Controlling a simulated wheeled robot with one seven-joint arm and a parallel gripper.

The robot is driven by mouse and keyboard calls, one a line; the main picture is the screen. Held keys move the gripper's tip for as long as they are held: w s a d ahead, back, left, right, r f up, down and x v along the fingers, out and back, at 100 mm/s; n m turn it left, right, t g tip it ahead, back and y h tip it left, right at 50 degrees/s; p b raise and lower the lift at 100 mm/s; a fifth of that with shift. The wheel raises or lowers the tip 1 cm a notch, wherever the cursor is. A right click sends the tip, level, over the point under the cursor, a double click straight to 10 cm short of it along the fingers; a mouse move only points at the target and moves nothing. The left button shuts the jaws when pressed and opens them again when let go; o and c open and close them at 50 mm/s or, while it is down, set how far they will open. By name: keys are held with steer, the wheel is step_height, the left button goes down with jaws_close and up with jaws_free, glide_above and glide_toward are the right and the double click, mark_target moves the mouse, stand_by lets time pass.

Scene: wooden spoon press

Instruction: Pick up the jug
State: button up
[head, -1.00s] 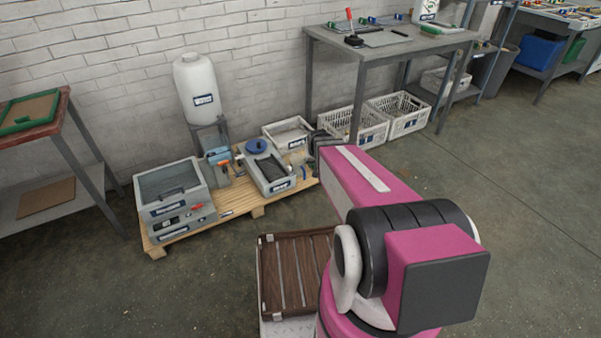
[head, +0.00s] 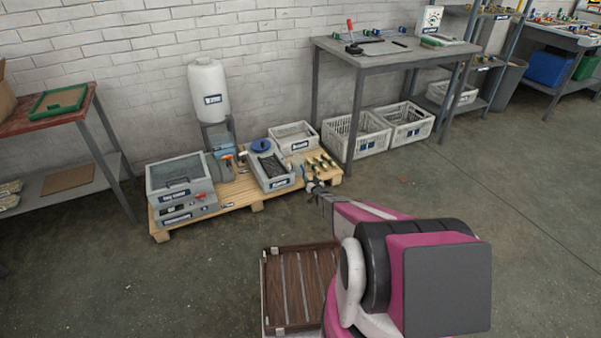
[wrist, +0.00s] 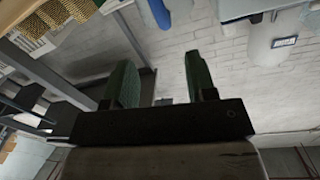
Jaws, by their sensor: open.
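I cannot clearly make out a jug by its label. The most jug-like thing is a large white plastic container (head: 208,92) with a short neck and a dark label, upright on a grey stand behind the pallet. A white labelled container (wrist: 272,42) also shows at the upper right of the wrist view. My gripper (head: 314,188) is in front of the pallet's right end, apart from the white container. In the wrist view its two green-padded fingers (wrist: 160,78) stand apart with nothing between them.
A wooden pallet (head: 243,195) holds grey boxes, a blue-lidded unit and small tools. A brown slatted crate (head: 300,288) is close to me. A grey workbench (head: 392,54) with white baskets (head: 358,132) below stands behind. A red-topped table (head: 48,118) is at left. Floor at right is clear.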

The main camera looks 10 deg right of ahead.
mark_target(303, 169)
steer(key=x, duration=1)
steer(key=shift+w+a+f, duration=0.1)
steer(key=shift+w+a, duration=0.25)
steer(key=shift+a, duration=0.05)
jaws_close()
